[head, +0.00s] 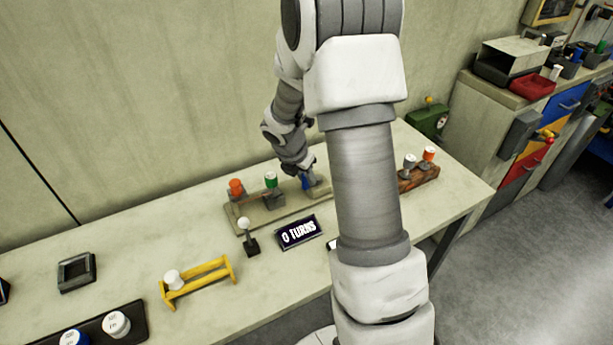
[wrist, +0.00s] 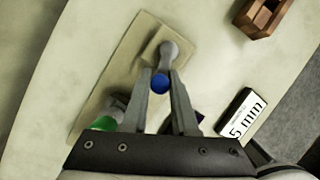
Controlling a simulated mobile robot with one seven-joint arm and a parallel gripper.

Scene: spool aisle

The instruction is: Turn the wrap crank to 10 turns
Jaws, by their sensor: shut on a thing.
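A beige board (head: 240,220) on the bench carries an orange knob (head: 236,187), a green knob (head: 271,179) and a blue knob (head: 306,183). In the wrist view my gripper (wrist: 161,76) has its fingers on either side of the blue knob (wrist: 160,84) and is shut on it. A grey crank piece (wrist: 169,52) extends past the fingertips on the board (wrist: 128,55). The dark sign (head: 299,232) in front of the board reads "0 TURNS". In the head view my gripper (head: 301,172) partly hides the crank.
A small lever with a white ball (head: 244,223) stands left of the sign. A yellow rack (head: 200,282) is nearer the front. A "5 mm" sign (wrist: 241,114) lies right of the fingers. A green knob (wrist: 104,123) is close left.

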